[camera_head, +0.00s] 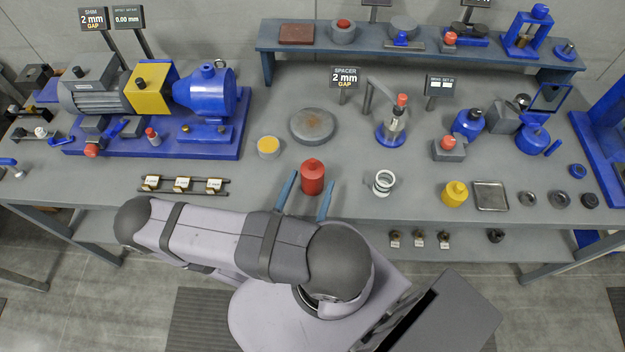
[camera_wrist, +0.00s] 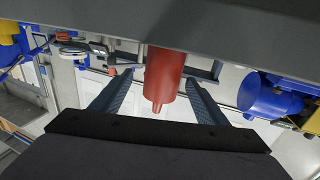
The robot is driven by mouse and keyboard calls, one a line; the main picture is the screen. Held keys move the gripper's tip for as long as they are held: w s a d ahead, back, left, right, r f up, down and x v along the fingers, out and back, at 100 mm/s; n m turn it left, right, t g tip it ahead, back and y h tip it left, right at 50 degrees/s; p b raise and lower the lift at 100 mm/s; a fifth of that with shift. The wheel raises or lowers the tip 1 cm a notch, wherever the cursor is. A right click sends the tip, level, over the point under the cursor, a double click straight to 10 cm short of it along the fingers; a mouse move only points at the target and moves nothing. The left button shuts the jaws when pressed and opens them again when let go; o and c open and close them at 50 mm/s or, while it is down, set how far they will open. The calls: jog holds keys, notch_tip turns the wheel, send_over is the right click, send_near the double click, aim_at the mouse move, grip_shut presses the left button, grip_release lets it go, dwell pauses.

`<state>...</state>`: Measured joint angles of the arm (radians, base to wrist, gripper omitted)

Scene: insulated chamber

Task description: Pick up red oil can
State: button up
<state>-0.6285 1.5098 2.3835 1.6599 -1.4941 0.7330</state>
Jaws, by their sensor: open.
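The red oil can (camera_head: 313,178) stands upright near the front edge of the grey workbench (camera_head: 340,209) in the head view. My gripper (camera_head: 307,198) is open, with one blue finger at the can's left and the other at its lower right. In the wrist view the red can (camera_wrist: 163,80) appears between the two spread fingers of my gripper (camera_wrist: 157,92), with a gap visible on each side. Whether either finger touches the can is hard to tell. My arm hides part of the bench front.
A white ring-shaped part (camera_head: 383,183) stands right of the can, and a yellow can (camera_head: 454,194) farther right beside a metal tray (camera_head: 490,196). A yellow-topped tin (camera_head: 268,147) and a round grey plate (camera_head: 313,125) are behind. Small labelled blocks (camera_head: 183,185) lie left.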

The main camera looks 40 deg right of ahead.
aim_at(317, 163)
jog(key=shift+x, duration=1.05)
jog(key=shift+w+d+f, duration=0.1)
jog(key=shift+d, duration=0.05)
jog(key=shift+x, duration=2.45)
jog(key=shift+w, duration=0.15)
jog(key=c, duration=1.3)
jog(key=shift+c, duration=0.2)
